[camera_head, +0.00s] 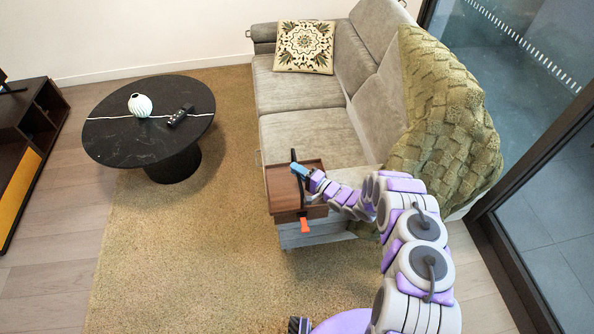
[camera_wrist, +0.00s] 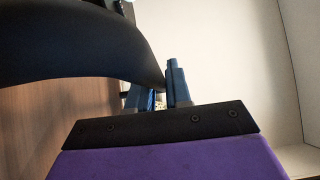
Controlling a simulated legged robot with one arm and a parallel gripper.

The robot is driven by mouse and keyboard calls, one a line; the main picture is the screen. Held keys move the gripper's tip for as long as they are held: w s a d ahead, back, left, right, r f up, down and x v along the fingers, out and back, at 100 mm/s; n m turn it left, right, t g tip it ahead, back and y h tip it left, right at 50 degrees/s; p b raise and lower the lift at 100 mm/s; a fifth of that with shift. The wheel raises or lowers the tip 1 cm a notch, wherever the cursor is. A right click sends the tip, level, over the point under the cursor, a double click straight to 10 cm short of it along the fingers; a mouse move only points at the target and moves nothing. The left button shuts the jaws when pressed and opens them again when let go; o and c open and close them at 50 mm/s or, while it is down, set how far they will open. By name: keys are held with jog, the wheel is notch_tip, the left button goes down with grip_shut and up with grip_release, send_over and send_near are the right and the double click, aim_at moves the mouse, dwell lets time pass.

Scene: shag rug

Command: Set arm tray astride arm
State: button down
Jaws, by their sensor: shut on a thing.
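The arm tray (camera_head: 283,190) is a brown wooden tray with a raised rim and a tall black handle (camera_head: 294,157). It is over the near arm (camera_head: 318,236) of the grey sofa and looks roughly level. I cannot tell whether it rests fully on the arm. My gripper (camera_head: 300,171) has blue fingers and is shut on the tray's handle. In the wrist view the dark curved handle (camera_wrist: 85,45) runs to the fingers (camera_wrist: 158,95), with the brown tray surface (camera_wrist: 45,125) below. My arm hides part of the tray's right side.
An orange piece (camera_head: 305,225) shows at the tray's near side. A green knitted throw (camera_head: 440,110) covers the sofa back, and a patterned cushion (camera_head: 305,47) lies at the far end. A round black table (camera_head: 130,140) stands left; the rug (camera_head: 190,250) between is clear.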

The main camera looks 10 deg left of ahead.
jog(key=shift+f+b, duration=0.5)
jog(key=shift+f, duration=0.05)
jog(key=c, duration=1)
grip_release()
jog(key=shift+o, duration=0.2)
jog(key=shift+d, duration=0.1)
jog(key=p+v, duration=0.3)
jog(key=v, duration=1.4)
jog(key=shift+s, duration=0.15)
jog(key=shift+d, duration=0.15)
